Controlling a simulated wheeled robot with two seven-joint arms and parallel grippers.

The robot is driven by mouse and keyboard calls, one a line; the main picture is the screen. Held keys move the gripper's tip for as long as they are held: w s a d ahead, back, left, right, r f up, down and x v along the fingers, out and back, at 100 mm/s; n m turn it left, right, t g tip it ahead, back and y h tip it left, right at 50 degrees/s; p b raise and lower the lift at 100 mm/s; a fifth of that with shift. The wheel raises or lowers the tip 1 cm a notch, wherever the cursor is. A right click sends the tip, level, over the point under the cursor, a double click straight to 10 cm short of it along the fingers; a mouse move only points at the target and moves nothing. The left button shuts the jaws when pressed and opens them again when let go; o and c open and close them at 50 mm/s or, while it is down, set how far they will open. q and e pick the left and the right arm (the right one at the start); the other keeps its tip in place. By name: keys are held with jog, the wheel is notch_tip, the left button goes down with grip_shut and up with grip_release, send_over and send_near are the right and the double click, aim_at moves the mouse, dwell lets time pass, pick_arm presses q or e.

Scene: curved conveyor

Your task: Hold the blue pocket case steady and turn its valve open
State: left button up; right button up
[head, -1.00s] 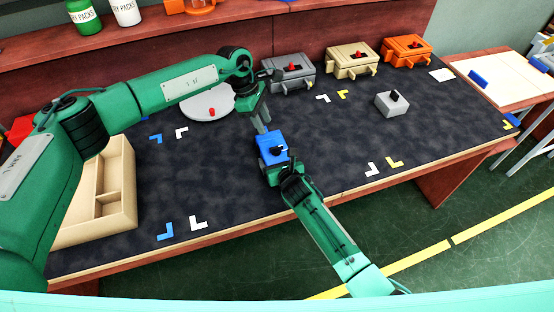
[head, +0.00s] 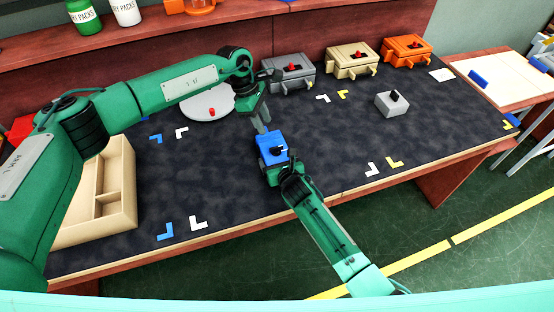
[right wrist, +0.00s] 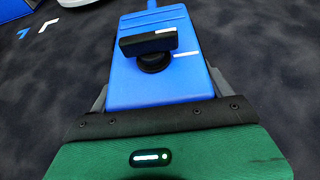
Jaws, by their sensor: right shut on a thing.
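The blue pocket case (head: 267,141) is near the middle of the dark bench mat, with a black valve handle (head: 276,151) on top. My right gripper (head: 273,166) is shut on its near end; in the right wrist view, the fingers flank the blue case (right wrist: 150,95). There, the black handle (right wrist: 149,42) lies crosswise, slightly tilted, with a white mark at its right end. A white line is on the case just below that end. My left gripper (head: 263,127) points down at the case's far side. Its fingertips are too small to show their opening or contact.
A grey case with a black knob (head: 392,104) stands to the right. Grey (head: 288,74), beige (head: 351,62) and orange (head: 406,50) boxes line the back. A round grey plate (head: 208,103) and a wooden tray (head: 121,216) are left. The mat in front is mostly clear.

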pick_arm(q)
jog(key=shift+c, duration=0.6)
jog(key=s+f+n+h, duration=0.1)
jog(key=n, duration=0.3)
jog(key=s+f+n+h, duration=0.1)
jog(key=n+h, duration=0.1)
jog(key=n, duration=0.3)
jog(key=s+d+f+n+h, duration=0.1)
jog(key=n, duration=0.4)
jog(key=shift+s+f, duration=0.25)
jog(key=shift+f, duration=0.05)
jog(key=n+h, duration=0.2)
jog(key=n, duration=0.4)
jog(key=n+t+h, duration=0.3)
jog(key=n+t, duration=0.3)
jog(key=n, duration=1.7)
send_near(272, 148)
jog(key=x, duration=0.9)
